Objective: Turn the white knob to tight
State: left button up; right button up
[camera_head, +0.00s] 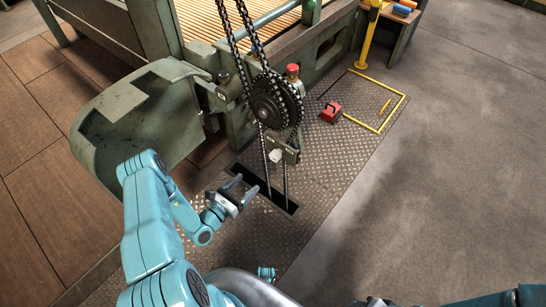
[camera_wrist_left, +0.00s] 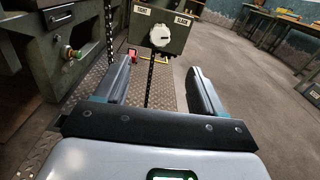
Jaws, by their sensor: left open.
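The white knob (camera_head: 275,155) sits on a small green box below the chain sprocket. In the left wrist view the knob (camera_wrist_left: 160,36) is on the face of a green panel (camera_wrist_left: 172,45), with a TIGHT label (camera_wrist_left: 143,12) at its upper left and a SLACK label (camera_wrist_left: 183,20) at its upper right. Which way the knob points is too small to tell. My left gripper (camera_head: 243,190) is open and empty, short of the knob and apart from it. In the left wrist view the knob shows beyond and between the open fingers (camera_wrist_left: 158,72). My right arm (camera_head: 500,299) shows only at the bottom edge.
Two chain runs (camera_head: 266,165) hang from the sprocket (camera_head: 274,100) into a floor slot (camera_head: 262,192), close to the knob and my left gripper. A green curved guard (camera_head: 140,110) stands left. A red box (camera_head: 331,111) lies behind. The concrete floor at right is clear.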

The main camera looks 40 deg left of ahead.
aim_at(273, 158)
pick_arm(q)
jog(key=w, duration=0.4)
jog(key=w+b, duration=0.1)
jog(key=w, duration=0.4)
jog(key=w+d+b, duration=0.1)
jog(key=w, duration=0.4)
jog(key=shift+w+d, duration=0.1)
jog(key=shift+w, duration=0.15)
